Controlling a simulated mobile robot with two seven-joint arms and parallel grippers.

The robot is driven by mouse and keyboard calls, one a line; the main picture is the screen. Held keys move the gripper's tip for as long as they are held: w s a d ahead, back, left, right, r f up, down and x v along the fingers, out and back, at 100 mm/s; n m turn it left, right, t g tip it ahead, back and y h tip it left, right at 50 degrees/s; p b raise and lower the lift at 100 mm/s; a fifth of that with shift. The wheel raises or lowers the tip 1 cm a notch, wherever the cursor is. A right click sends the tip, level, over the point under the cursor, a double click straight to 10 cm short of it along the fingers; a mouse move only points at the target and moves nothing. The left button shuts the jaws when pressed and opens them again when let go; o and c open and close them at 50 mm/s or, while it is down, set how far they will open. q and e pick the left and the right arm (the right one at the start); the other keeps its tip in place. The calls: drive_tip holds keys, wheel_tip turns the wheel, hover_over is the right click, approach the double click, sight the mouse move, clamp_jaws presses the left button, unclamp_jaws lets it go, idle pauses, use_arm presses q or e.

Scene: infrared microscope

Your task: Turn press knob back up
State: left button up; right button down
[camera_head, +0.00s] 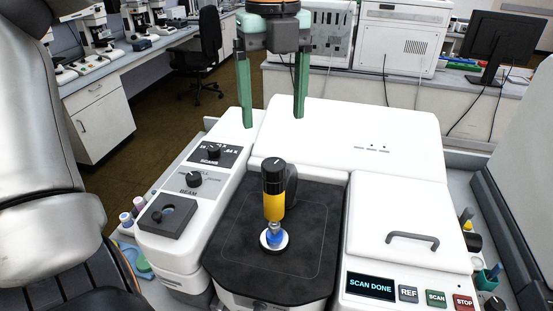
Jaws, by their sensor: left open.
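The press knob (273,168) is the black cap on top of the yellow press column (274,206), which stands upright over the dark stage. Its lower end meets a small blue piece (274,235) on a white disc (267,246); whether they touch is hard to tell. My left gripper (272,122) has green fingers pointing down, spread wide and empty. In the picture it is above the knob, and its fingers are apart from it. The right gripper is not in view.
The white microscope housing (345,130) stands behind the stage (300,270). Two knobs (194,179) are on the left panel. A handled lid (413,238) is at right, above a display (370,286) reading SCAN DONE and REF, SCAN, STOP buttons. Small vials (139,203) stand at left.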

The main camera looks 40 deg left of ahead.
sight(274, 163)
use_arm(q)
wheel_tip(274, 163, down, 12)
drive_tip(key=shift+r, duration=0.25)
clamp_jaws()
idle(0.7)
